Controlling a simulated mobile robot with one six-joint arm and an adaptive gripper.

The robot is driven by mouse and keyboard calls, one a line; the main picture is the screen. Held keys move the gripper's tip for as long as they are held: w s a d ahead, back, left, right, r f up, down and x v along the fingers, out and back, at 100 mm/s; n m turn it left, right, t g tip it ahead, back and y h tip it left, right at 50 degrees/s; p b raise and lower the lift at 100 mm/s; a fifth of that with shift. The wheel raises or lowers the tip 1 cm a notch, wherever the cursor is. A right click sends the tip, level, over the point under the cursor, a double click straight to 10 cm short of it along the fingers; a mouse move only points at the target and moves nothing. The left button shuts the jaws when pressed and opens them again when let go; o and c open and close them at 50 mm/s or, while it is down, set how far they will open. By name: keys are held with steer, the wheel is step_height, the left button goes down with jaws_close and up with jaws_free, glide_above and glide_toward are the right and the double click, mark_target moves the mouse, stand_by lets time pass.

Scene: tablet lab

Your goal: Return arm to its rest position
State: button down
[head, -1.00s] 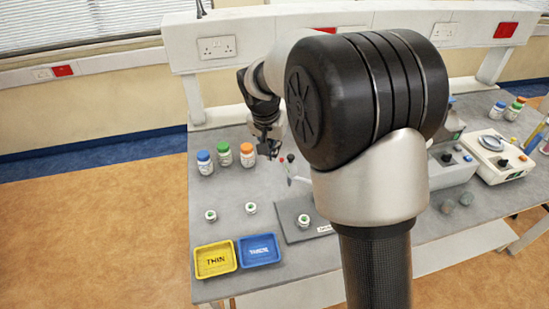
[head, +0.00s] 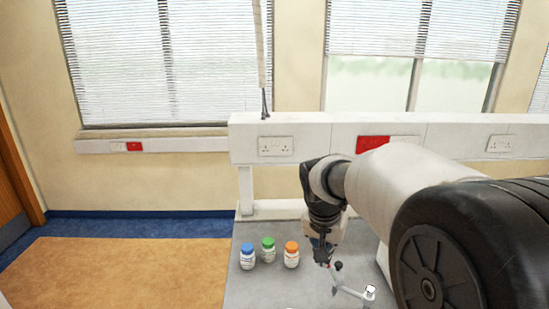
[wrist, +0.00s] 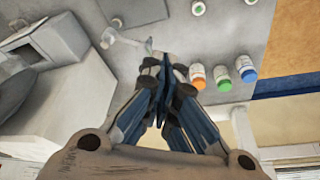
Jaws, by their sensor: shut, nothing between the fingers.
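My gripper (head: 322,254) hangs above the back of the grey bench (head: 240,292) in the head view, beside the orange-capped bottle and near a small stand with red and dark knobs. In the wrist view my gripper (wrist: 164,72) has its fingers together with nothing between them. My arm reaches in from the right and hides the right part of the bench in the head view.
Blue-capped (head: 248,257), green-capped (head: 268,250) and orange-capped (head: 291,255) bottles stand left of my gripper. The stand (head: 350,290) is close to its right. A white rail with sockets (head: 276,146) runs behind. Open floor (head: 120,270) lies left.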

steer(key=s+d+r+n+t+b, duration=0.1)
steer(key=s+r+n+b, duration=0.2)
steer(key=s, duration=1.4)
steer(key=s+f+n+y+b, duration=0.1)
steer(key=s+f, duration=0.4)
steer(key=s, duration=0.7)
steer(key=shift+s+a+f+n+t+y+b, duration=0.25)
steer(key=shift+n+b, duration=0.3)
steer(key=shift+n, duration=0.35)
